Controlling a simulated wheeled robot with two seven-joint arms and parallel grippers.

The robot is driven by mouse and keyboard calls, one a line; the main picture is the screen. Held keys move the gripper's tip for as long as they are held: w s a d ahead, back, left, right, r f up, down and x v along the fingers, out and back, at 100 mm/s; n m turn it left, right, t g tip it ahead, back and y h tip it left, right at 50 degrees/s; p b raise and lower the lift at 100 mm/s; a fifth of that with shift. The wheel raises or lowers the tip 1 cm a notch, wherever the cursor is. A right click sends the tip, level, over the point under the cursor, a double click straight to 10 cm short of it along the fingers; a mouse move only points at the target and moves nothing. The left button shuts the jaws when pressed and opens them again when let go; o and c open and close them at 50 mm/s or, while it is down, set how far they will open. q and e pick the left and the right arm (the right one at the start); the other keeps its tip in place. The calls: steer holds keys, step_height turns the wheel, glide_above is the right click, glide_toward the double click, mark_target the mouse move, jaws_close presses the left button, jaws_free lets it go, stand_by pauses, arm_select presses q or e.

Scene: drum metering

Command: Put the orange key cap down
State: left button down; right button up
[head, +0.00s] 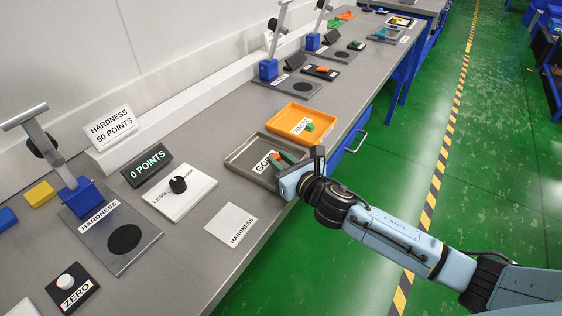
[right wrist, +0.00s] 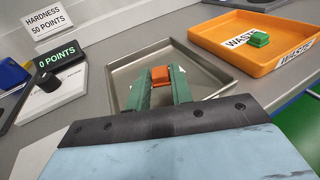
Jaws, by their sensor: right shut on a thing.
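The orange key cap (right wrist: 160,75) is between the green fingers of my right gripper (right wrist: 161,78), which is shut on it. In the right wrist view they are over the grey tray (right wrist: 215,72). I cannot tell whether the cap touches the tray floor. In the head view the cap (head: 277,156) shows small between the finger tips of my right gripper (head: 280,157), over the same tray (head: 236,163), labelled "GO..." with the rest hidden. My left gripper is in neither view.
The orange waste tray (head: 284,115) with a green cap (head: 309,127) stands just beyond the grey tray. A hardness tester (head: 110,240), a dial panel (head: 180,196), a display reading 0 POINTS (head: 150,165) and a white HARDNESS plate (head: 231,225) stand nearer on the bench.

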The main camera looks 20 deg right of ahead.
arm_select(q)
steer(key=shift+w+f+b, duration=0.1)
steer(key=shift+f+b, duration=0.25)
steer(key=shift+b, duration=0.05)
arm_select(e)
steer(key=shift+s+f, duration=0.1)
steer(key=shift+f, duration=0.5)
steer(key=o, duration=0.8)
steer(key=shift+f, duration=0.15)
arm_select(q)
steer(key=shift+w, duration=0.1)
arm_select(e)
steer(key=shift+o, duration=0.7)
steer(key=shift+s+f, duration=0.1)
steer(key=shift+f, duration=0.05)
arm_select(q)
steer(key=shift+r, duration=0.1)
arm_select(e)
steer(key=shift+r+p, duration=0.55)
steer(key=shift+r, duration=0.15)
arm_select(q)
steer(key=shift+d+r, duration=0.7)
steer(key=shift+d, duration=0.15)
arm_select(e)
steer(key=v, duration=1.1)
steer(key=shift+s+r, duration=0.25)
steer(key=shift+s, duration=0.05)
steer(key=shift+d, duration=0.15)
